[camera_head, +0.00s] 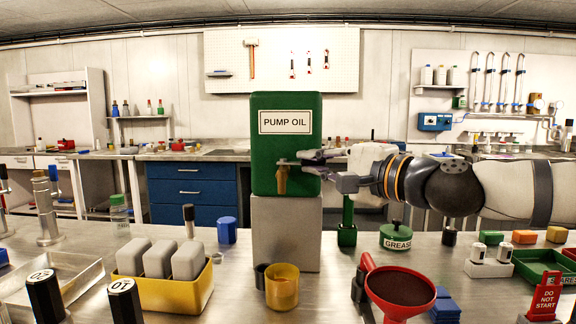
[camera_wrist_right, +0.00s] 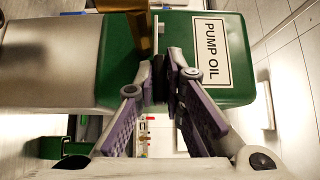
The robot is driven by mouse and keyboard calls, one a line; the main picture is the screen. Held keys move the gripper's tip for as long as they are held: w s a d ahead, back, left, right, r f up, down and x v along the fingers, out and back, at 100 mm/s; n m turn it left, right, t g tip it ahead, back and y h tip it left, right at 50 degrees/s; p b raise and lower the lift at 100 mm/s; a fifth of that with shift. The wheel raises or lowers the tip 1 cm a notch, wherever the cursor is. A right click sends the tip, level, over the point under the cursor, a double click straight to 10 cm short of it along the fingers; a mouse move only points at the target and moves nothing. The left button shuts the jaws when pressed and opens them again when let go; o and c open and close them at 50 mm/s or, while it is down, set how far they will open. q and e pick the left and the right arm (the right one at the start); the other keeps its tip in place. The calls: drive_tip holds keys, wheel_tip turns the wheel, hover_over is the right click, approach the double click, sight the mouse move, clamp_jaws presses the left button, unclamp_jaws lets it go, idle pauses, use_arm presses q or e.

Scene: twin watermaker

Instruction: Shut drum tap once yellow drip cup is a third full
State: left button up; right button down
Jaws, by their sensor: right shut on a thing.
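The green drum (camera_head: 285,105), labelled PUMP OIL, stands on a grey block. Its brass tap (camera_head: 282,180) points down at the drum's front and also shows in the wrist view (camera_wrist_right: 140,28). The yellow drip cup (camera_head: 283,292) stands on the bench below the tap. I cannot tell its fill level, and I see no clear stream. My left gripper is not in view.
A red funnel (camera_head: 398,290) and green grease tin (camera_head: 396,237) stand to the right. A yellow tray (camera_head: 165,297) with grey blocks stands at left. Some bare bench lies in front of the block.

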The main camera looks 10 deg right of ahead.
drive_tip(key=c, duration=1.7)
unclamp_jaws()
drive_tip(key=v, duration=1.2)
drive_tip(key=shift+r, duration=0.1)
